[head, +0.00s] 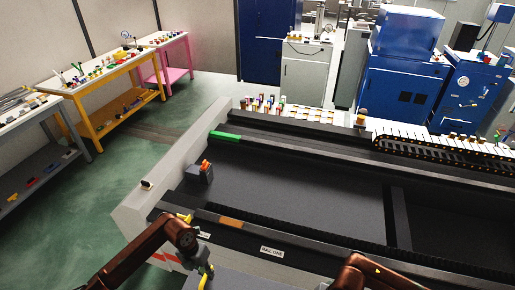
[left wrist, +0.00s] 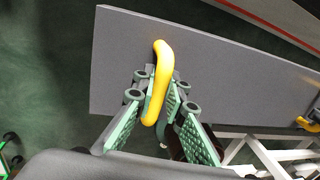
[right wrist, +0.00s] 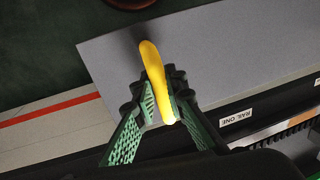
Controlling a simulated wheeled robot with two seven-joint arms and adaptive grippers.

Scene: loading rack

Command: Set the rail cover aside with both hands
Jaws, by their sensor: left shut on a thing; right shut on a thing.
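The rail cover is a flat grey panel with a yellow handle near each end. It shows at the bottom of the head view (head: 238,281), and larger in the left wrist view (left wrist: 225,62) and right wrist view (right wrist: 235,55). My left gripper (left wrist: 158,98) is shut on one yellow handle (left wrist: 163,62). Green floor shows past the panel's edge in the left wrist view. The panel's underside is hidden.
The long dark machine bed (head: 300,190) lies just beyond the cover, with a "RAIL ONE" label (head: 272,252) on its near rail. An orange-topped block (head: 200,172) sits on the bed. A yellow workbench (head: 115,82) stands at the left. Green floor (head: 90,205) lies clear between.

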